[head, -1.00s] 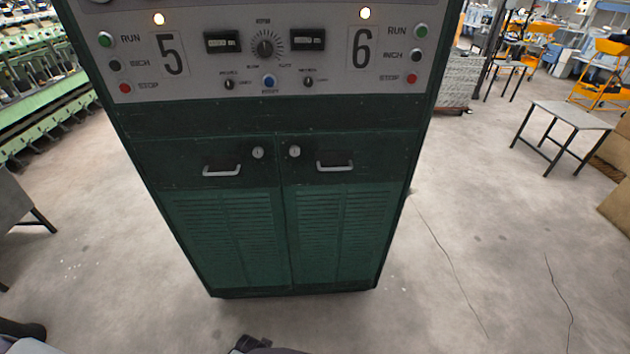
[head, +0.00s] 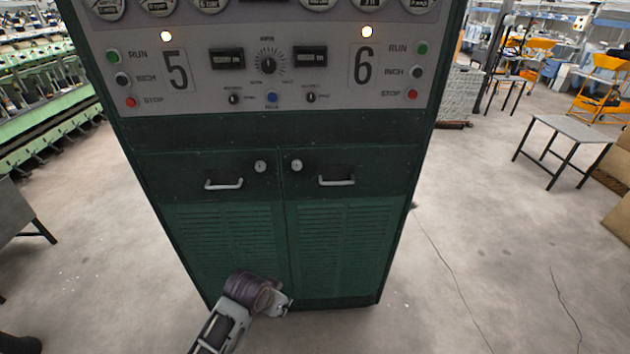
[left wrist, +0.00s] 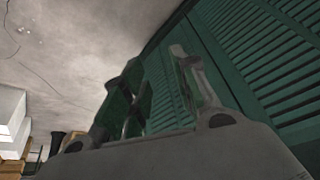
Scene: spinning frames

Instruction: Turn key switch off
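The cabinet's grey control panel (head: 270,70) fills the upper part of the head view. It carries two small black switches, a left one (head: 234,99) and a right one (head: 311,98), beside a blue button (head: 272,97). Two round silver locks, left (head: 260,166) and right (head: 297,165), sit on the green doors below. I cannot tell which one is the key switch; no key is discernible. My left gripper (left wrist: 157,62) shows in the left wrist view, fingers apart and empty, near the green louvres. My right gripper is not in view.
The green cabinet (head: 275,132) stands on open concrete floor. Door handles, left (head: 223,185) and right (head: 337,182), stick out. An arm link of mine is low before the doors. A grey table (head: 570,130) stands at right; green machinery (head: 40,125) runs along the left.

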